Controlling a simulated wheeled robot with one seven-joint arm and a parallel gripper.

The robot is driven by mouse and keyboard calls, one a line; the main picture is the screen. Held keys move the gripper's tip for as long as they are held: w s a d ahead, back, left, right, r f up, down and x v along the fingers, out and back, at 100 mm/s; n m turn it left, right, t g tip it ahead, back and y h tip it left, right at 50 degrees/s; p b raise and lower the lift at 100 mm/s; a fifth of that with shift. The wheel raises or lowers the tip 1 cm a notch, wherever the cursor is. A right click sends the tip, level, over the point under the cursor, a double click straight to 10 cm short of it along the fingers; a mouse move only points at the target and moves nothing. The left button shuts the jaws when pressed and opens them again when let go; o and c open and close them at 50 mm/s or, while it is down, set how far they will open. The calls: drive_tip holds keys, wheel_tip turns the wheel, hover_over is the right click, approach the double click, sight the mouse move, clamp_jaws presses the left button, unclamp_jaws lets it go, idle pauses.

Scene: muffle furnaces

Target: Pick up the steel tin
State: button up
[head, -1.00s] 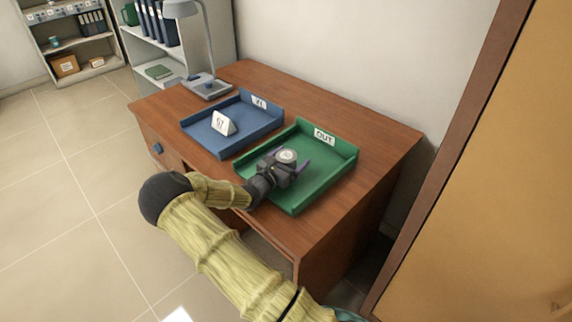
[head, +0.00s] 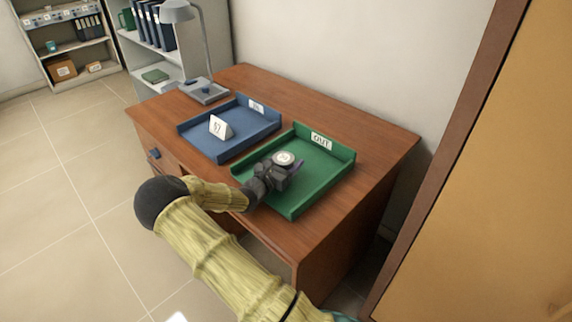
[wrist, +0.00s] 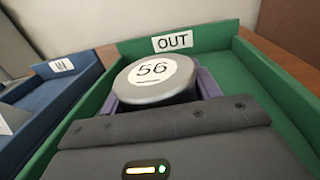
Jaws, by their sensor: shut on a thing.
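The steel tin is a round grey tin (wrist: 155,80) with a white lid label reading 56. It sits between the purple-grey fingers of my gripper (wrist: 160,95), which is shut on it. In the head view the tin (head: 284,158) shows at the tip of my gripper, over the green tray marked OUT (head: 325,185). The tin's lower part is hidden by the gripper body, so I cannot tell whether it touches the tray floor.
A blue tray (head: 245,147) holds a white card reading 67 (head: 221,128), left of the green tray on the wooden desk (head: 370,135). A grey lamp (head: 205,60) stands at the desk's back left. A wooden panel (head: 490,200) is close on the right.

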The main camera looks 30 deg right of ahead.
wheel_tip(320, 180, up, 10)
drive_tip(key=shift+f+p, duration=0.25)
drive_tip(key=shift+p, duration=0.15)
idle(0.3)
